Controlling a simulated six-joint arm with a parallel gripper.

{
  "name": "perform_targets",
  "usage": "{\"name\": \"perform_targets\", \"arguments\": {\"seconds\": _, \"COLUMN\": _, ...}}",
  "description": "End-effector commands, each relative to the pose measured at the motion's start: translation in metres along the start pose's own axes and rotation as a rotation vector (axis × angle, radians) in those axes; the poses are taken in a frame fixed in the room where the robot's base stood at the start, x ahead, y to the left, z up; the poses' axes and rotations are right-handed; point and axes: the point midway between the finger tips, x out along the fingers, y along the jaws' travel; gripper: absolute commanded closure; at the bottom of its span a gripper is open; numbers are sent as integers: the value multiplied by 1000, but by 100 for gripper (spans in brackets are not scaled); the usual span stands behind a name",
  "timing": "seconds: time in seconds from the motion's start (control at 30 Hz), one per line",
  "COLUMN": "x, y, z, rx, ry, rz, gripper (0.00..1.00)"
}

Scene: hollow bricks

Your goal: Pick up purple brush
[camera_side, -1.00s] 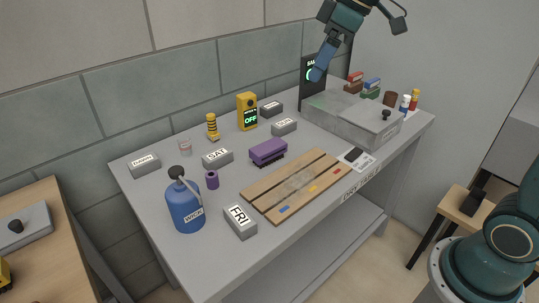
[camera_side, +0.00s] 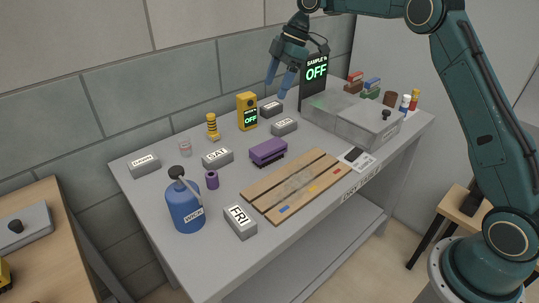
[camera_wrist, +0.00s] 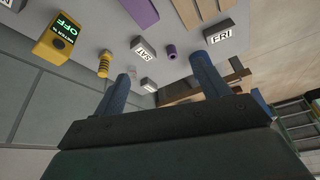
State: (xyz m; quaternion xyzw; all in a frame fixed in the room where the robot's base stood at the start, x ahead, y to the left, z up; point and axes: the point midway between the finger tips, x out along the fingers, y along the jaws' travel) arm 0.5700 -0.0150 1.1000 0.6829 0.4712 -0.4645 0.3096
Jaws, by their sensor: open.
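The purple brush (camera_side: 268,150) lies on the grey table, with dark bristles showing under its purple block. It stands between the wooden board and the grey blocks, with nothing on top of it. In the wrist view a purple piece of the brush (camera_wrist: 141,12) shows at the top edge, cut off by the frame. My gripper (camera_side: 281,86) hangs above the back of the table, above and a little right of the brush, apart from it. Its two blue fingers are spread and empty; in the wrist view they point up (camera_wrist: 163,75).
A wooden board (camera_side: 262,202) lies in front of the brush. A yellow meter (camera_side: 247,111), a grey box (camera_side: 352,127) and a dark "OFF" display (camera_side: 315,82) stand toward the back. A blue bottle (camera_side: 184,206) and several labelled grey blocks (camera_side: 217,158) stand at left.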

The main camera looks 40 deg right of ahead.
Motion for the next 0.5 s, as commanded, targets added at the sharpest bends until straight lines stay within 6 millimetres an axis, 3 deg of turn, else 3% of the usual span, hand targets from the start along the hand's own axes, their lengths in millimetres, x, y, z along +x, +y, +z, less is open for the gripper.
{"name": "perform_targets", "arguments": {"seconds": 0.2, "x": 41, "y": 26, "z": 28, "rx": -121, "ry": -1, "rz": -48, "gripper": 25}}
{"name": "perform_targets", "arguments": {"seconds": 0.5, "x": 86, "y": 45, "z": 62, "rx": -263, "ry": 2, "rz": -95, "gripper": 25}}
